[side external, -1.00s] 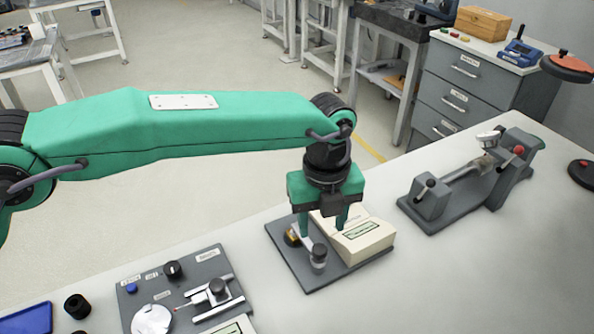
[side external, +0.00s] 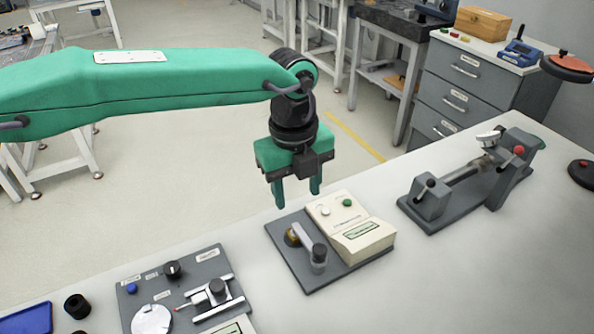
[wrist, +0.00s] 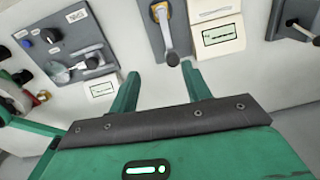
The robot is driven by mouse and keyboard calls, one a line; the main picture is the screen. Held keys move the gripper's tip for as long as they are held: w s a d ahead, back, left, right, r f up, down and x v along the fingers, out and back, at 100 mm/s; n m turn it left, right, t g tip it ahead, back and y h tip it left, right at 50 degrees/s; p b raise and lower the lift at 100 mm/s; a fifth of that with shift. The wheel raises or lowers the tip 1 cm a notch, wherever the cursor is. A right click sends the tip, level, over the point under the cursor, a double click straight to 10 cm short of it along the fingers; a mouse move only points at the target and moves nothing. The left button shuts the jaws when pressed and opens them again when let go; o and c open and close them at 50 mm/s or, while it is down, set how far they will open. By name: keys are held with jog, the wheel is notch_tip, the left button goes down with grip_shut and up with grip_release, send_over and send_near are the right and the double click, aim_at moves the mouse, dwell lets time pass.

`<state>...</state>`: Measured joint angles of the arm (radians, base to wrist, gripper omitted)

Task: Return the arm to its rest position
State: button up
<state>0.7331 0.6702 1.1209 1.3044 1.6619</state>
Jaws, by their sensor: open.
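My green arm reaches in from the left in the side external view. My gripper (side external: 297,190) hangs from it, pointing down, with its two fingers apart and nothing between them. It is above and behind the back edge of the bench, clear of the device with the cream box (side external: 352,225) and the crank lever (side external: 306,240). In the wrist view, my gripper (wrist: 158,75) shows two spread green fingers with an empty gap. The same crank lever (wrist: 168,35) lies beyond the fingertips there.
A grey panel with knobs (side external: 180,285) is at front left, with a black cylinder (side external: 77,306) and a blue tray (side external: 28,318) beside it. A grey clamp-like fixture (side external: 470,180) stands on the bench at right. Open floor lies behind the bench.

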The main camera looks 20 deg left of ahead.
jog(key=s+a+r+n+t, duration=0.15)
jog(key=a+r+n, duration=0.25)
jog(key=a, duration=0.4)
jog(key=s+a+r+n, duration=0.25)
jog(key=a+n, duration=0.25)
jog(key=a, duration=0.3)
jog(key=s+a+r+n+t, duration=0.1)
jog(key=a+r+n, duration=0.3)
jog(key=a, duration=0.3)
jog(key=s+a+f+n+t, duration=0.1)
jog(key=s+a+f+n, duration=0.1)
jog(key=s+a+n, duration=0.5)
jog(key=s+a+f+n+t, duration=0.1)
jog(key=s+a+f+n, duration=0.1)
jog(key=s+a+n, duration=0.5)
jog(key=shift+s+a+f+t, duration=0.35)
jog(key=shift+s+a+f, duration=0.05)
jog(key=shift+s+a, duration=0.55)
jog(key=shift+c, duration=0.2)
